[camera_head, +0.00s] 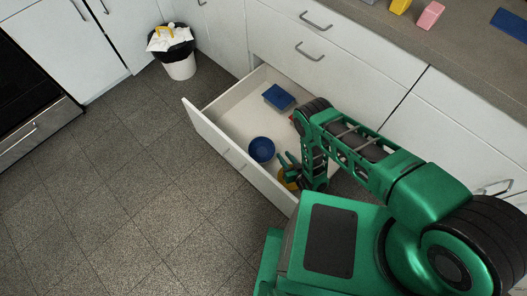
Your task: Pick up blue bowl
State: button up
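The blue bowl (262,149) sits inside the open drawer, near the drawer's front wall, and looks upright. My gripper (285,162) reaches down into the drawer just right of the bowl. Its green fingers look spread apart, with a small gap between them and the bowl. I see nothing held between them. The wrist and forearm hide the right part of the drawer.
The open drawer (210,122) also holds a blue box-like object (279,97) at the back and a yellow object (289,177) partly hidden under my gripper. The floor left of the drawer is clear.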

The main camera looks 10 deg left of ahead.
jog(key=shift+s+a+f+x, duration=0.1)
jog(key=shift+x, duration=1.65)
jog(key=shift+s+a+f+x, duration=0.1)
jog(key=shift+x, duration=1.65)
jog(key=shift+s+f+x, duration=0.1)
jog(key=shift+s+x, duration=0.05)
jog(key=shift+x, duration=1.6)
jog(key=shift+r, duration=0.1)
jog(key=shift+c, duration=0.4)
grip_shut()
